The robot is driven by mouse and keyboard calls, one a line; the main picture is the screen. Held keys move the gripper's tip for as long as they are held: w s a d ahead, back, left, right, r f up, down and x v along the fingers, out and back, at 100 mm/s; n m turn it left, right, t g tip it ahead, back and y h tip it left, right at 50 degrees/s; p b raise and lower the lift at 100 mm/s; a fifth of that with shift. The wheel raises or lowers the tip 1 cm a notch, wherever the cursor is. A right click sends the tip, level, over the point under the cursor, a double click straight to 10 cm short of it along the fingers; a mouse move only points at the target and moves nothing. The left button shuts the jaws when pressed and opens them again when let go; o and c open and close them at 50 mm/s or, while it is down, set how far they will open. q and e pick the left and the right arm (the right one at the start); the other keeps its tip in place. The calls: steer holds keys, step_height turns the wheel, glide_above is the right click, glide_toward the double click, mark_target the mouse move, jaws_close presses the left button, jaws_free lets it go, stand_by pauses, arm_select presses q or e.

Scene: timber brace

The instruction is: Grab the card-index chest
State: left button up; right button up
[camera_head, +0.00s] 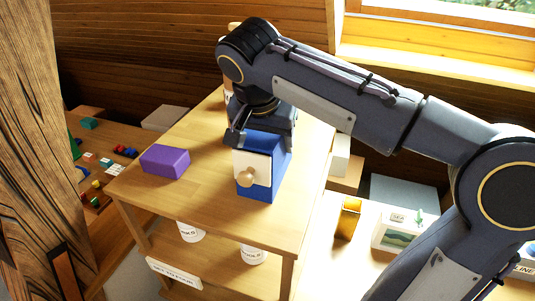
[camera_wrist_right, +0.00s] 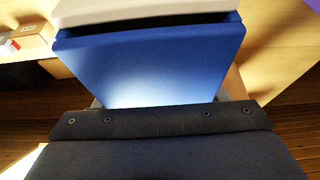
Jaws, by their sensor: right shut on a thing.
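The card-index chest (camera_head: 262,190) is a blue box with a cream drawer front and a round wooden knob. It is on or just above the top of the wooden shelf unit, near its right side; I cannot tell whether it touches the top. My right gripper (camera_head: 262,132) comes down from above and is shut on the chest, with one finger visible at its left side. The blue chest (camera_wrist_right: 150,70) fills the upper middle of the right wrist view, with a dark gap between blue body and cream front. My left gripper is not in view.
A purple block (camera_head: 165,161) lies left of the chest on the shelf top (camera_head: 150,203). Labelled white pots stand on the shelf below. A lower surface at right holds a yellow-orange object (camera_head: 348,218) and a framed picture. A large timber post (camera_head: 32,120) stands at left.

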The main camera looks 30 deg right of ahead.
steer(key=shift+r, duration=0.15)
steer(key=shift+r, duration=0.55)
steer(key=s+d+r, duration=0.5)
steer(key=s+r, duration=0.7)
steer(key=shift+s, duration=0.4)
steer(key=shift+s, duration=0.1)
